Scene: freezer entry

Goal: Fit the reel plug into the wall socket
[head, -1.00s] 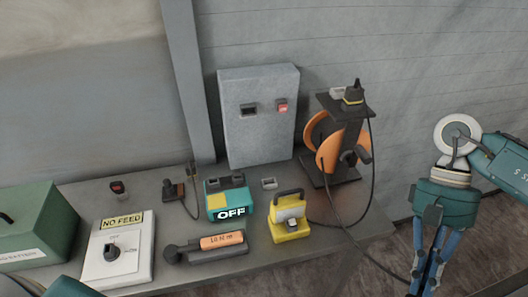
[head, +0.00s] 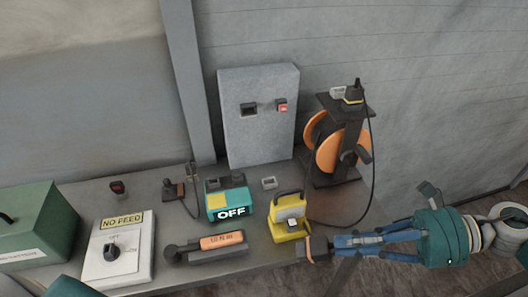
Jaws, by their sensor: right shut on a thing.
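My right gripper (head: 328,245) reaches in from the right, lying nearly level at the table's front edge. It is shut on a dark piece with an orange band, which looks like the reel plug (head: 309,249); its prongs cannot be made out. The plug is just in front of the yellow unit; whether they touch cannot be told. The wall socket (head: 249,109) is a dark opening on a grey box, left of a red switch (head: 282,106), well away from the plug. The orange cable reel (head: 329,150) stands right of the box.
A yellow handled unit (head: 290,222), a teal OFF box (head: 230,203) and a torque tool (head: 205,249) stand along the front. Another plug (head: 354,93) with a yellow band sits on the reel's top. Its black cord (head: 369,140) hangs down the right side. The grey box's face is clear.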

